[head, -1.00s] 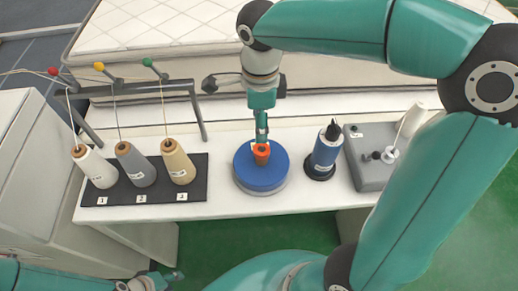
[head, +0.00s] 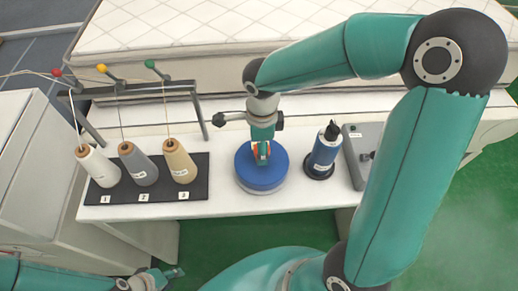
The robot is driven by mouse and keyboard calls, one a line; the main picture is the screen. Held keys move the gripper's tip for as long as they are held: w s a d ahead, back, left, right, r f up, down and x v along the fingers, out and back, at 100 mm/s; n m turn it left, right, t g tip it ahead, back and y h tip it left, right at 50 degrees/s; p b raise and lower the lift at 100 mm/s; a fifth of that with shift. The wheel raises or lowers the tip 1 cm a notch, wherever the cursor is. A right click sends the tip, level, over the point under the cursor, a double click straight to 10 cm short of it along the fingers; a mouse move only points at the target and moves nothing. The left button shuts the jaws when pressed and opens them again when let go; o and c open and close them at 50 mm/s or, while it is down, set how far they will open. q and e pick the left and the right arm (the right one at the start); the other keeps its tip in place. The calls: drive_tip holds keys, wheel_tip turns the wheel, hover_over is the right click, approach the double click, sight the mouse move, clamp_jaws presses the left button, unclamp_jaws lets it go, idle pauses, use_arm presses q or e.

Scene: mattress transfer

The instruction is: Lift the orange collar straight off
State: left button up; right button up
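The orange collar (head: 255,152) sits at the centre of the round blue disc (head: 262,180) on the white table. My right gripper (head: 263,156) is straight above the collar, pointing down, and hides most of it. Orange shows at both sides of the fingers; I cannot tell whether they grip it. My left gripper (head: 168,275) is at the bottom left, in front of the table, away from the collar. It looks open and empty.
Three yarn cones (head: 140,165) stand on a black board (head: 120,193) at the left, under a thread rack (head: 130,90). A blue spool (head: 325,150) and a grey box (head: 362,150) are right of the disc. A mattress (head: 250,25) lies behind.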

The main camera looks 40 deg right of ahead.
drive_tip(key=c, duration=1.1)
drive_tip(key=shift+r, duration=0.15)
drive_tip(key=shift+c, duration=0.2)
wheel_tip(320, 180, up, 20)
